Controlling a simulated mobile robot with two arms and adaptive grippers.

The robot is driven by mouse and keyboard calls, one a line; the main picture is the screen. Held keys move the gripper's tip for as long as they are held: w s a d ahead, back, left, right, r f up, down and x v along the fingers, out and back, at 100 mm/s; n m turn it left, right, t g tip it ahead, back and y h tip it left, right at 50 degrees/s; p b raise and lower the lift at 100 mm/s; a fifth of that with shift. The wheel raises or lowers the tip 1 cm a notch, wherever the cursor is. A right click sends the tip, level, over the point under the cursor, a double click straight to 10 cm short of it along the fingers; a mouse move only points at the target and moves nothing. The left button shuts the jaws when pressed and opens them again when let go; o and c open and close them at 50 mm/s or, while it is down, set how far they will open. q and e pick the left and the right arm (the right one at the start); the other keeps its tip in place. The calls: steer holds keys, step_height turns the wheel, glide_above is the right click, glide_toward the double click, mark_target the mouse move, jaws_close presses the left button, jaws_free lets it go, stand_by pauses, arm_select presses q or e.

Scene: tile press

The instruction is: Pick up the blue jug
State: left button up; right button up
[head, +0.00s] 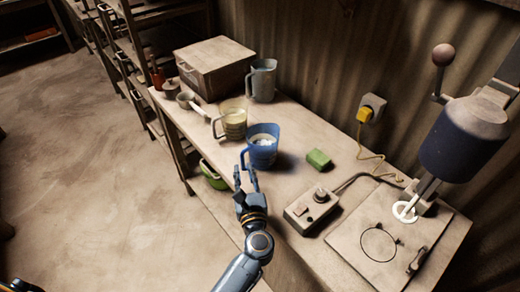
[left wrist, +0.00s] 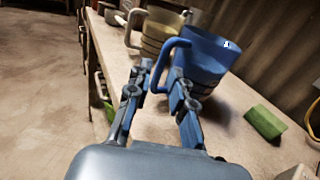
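The blue jug (head: 263,150) stands upright on the workbench (head: 290,177), with pale contents showing inside. Its handle (head: 243,160) points toward my left gripper (head: 247,172). In the left wrist view the blue jug (left wrist: 207,55) is just beyond my left gripper (left wrist: 160,75). The fingers are apart, and the handle (left wrist: 160,62) shows in the gap between the fingertips. I cannot tell whether they touch it. Nothing is clasped. My right gripper is not in view.
A yellowish jug (head: 233,120) stands close behind the blue jug, and a grey jug (head: 263,80) farther back. A green block (head: 318,159) and a control box (head: 311,209) are to the right. A press (head: 460,135) stands at the right end.

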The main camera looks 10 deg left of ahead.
mark_target(243, 161)
arm_select(q)
steer(key=shift+w+a+r, duration=0.1)
steer(key=shift+w, duration=0.25)
steer(key=p+x, duration=0.2)
steer(key=x, duration=0.1)
steer(key=shift+w, duration=0.35)
steer(key=shift+w+a, duration=0.25)
steer(key=shift+w, duration=0.2)
steer(key=shift+s, duration=0.1)
jaws_close()
